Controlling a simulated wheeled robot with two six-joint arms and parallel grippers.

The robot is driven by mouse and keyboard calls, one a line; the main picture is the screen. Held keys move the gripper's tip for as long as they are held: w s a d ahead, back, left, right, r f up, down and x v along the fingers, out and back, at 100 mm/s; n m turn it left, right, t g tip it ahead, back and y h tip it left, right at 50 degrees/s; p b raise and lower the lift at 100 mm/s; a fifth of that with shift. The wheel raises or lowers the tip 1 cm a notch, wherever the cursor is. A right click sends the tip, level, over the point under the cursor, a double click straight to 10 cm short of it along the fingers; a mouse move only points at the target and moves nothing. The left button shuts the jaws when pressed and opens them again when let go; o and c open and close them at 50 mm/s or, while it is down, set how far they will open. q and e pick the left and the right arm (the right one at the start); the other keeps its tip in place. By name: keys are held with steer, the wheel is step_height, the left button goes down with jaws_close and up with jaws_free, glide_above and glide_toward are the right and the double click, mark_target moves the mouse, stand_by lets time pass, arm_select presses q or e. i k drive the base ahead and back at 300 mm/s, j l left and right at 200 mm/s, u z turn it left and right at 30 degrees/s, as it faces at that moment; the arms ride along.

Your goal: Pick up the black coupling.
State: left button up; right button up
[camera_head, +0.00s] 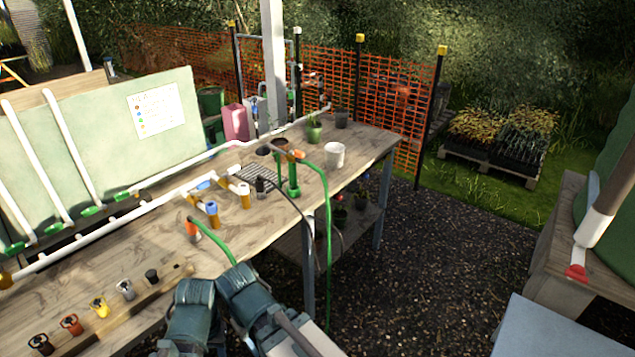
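A row of small coloured fittings stands on a wooden strip along the near left edge of the workbench (60,285). At its near end is a black fitting (41,343) with a ring-like top, partly cut by shadow. At its far end is a small dark fitting (151,275). Both look black, and I cannot tell for sure which is the coupling. Between them stand an orange-brown fitting (70,324), a yellow one (99,307) and a grey one (125,289). Dark teal links of my arms show at the bottom centre, right of the row; neither gripper's fingers show.
White pipes (100,233) with green fittings lie along the bench. A green hose (212,244) hangs near its front edge. A white cup (334,155) and plant pots stand at the far end. Gravel (430,265) lies right of the bench. The bench near the row is mostly clear.

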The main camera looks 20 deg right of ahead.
mark_target(260, 188)
steer(key=z, duration=0.4)
steer(key=i+l+u, duration=0.1)
steer(key=i+l, duration=0.45)
steer(key=i+l+u, duration=0.1)
steer(key=i+l, duration=0.45)
steer(key=l, duration=0.15)
